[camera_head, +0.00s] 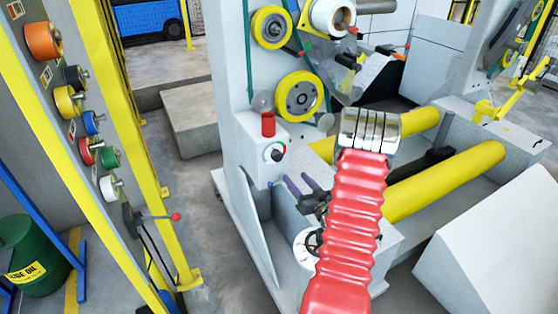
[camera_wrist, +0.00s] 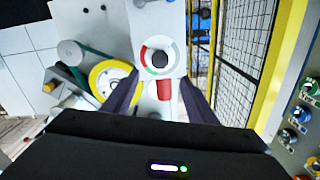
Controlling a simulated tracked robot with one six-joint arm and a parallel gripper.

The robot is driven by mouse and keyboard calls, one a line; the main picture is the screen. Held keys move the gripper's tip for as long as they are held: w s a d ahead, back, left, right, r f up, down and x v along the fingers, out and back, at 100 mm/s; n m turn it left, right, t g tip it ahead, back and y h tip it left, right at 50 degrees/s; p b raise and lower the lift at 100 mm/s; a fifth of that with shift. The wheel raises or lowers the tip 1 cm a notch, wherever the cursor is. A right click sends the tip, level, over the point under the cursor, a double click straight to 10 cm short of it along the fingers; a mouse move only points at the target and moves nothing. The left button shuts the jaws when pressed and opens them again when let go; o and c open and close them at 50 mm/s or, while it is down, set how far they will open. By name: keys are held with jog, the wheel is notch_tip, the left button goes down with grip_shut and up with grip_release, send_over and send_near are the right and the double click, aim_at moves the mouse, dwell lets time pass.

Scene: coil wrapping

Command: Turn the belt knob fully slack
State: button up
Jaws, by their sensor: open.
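The belt knob (camera_head: 274,154) is a small dark knob on a round white dial with a coloured scale, on the front of a white box. The wrist view shows the knob (camera_wrist: 159,60) close to centre, its dial marked with red and green arcs. The direction it points is too small to read. My gripper (camera_head: 296,179) has dark fingers just right of and below the knob in the head view. In the wrist view my gripper (camera_wrist: 162,78) is open, one finger on each side of the dial. The fingers appear apart from the knob, with nothing between them.
A red cylinder (camera_head: 268,124) stands on the box above the dial. A yellow-rimmed wheel (camera_head: 299,96) is mounted on the machine close by. Yellow rollers (camera_head: 445,182) lie to the right. A yellow-framed panel with spools (camera_head: 43,41) and a lever stands at left, with open floor between.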

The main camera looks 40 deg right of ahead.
aim_at(278, 158)
jog(key=shift+w, duration=0.1)
jog(key=x, duration=1.3)
jog(key=shift+w+d, duration=0.1)
jog(key=shift+w, duration=0.25)
jog(key=shift+c, duration=0.6)
jog(key=c, duration=0.9)
